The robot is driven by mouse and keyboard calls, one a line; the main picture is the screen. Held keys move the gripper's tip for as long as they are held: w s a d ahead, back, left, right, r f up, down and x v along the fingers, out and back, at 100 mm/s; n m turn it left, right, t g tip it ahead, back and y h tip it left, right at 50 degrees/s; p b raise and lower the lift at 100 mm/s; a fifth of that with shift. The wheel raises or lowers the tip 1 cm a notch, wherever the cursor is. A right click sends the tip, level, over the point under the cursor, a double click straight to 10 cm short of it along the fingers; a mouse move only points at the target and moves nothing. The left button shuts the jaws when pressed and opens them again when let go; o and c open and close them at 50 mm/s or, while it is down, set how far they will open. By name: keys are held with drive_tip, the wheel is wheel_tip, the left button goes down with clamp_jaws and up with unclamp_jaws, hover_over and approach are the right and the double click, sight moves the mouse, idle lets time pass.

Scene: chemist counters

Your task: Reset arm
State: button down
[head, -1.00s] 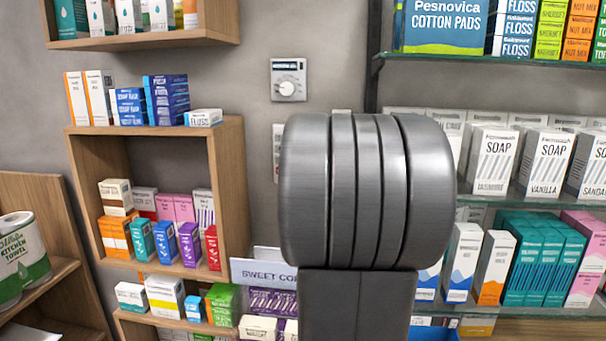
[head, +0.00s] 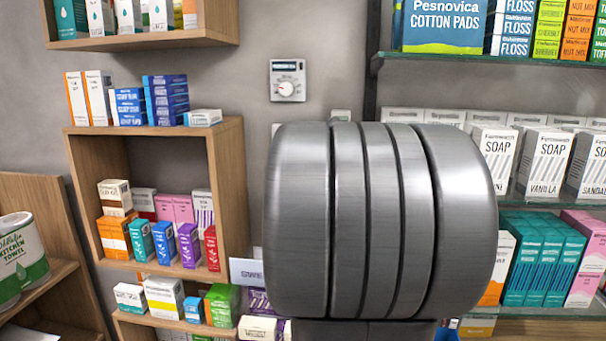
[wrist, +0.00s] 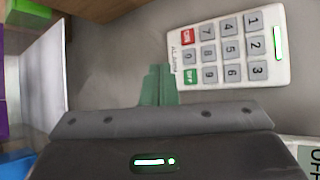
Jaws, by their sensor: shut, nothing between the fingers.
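My gripper (wrist: 159,85) shows in the wrist view, with its green fingers together and nothing between them. A white alarm keypad (wrist: 229,50) with grey number keys, a red key and a green key is on the grey wall, just right of the fingertips in that view. The fingers appear apart from it, though the exact gap is hard to judge. In the head view my grey arm (head: 380,220) fills the middle and hides my gripper and most of the wall behind it.
A wooden shelf unit (head: 232,190) with small boxes stands left of my arm. Glass shelves (head: 530,58) with soap and other cartons are on the right. A dial thermostat (head: 287,80) is on the wall above. Kitchen towel rolls (head: 22,250) stand at far left.

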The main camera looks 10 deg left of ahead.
drive_tip(key=shift+w, duration=0.15)
drive_tip(key=s, duration=0.4)
drive_tip(key=shift+s+b, duration=0.1)
drive_tip(key=shift+b, duration=0.3)
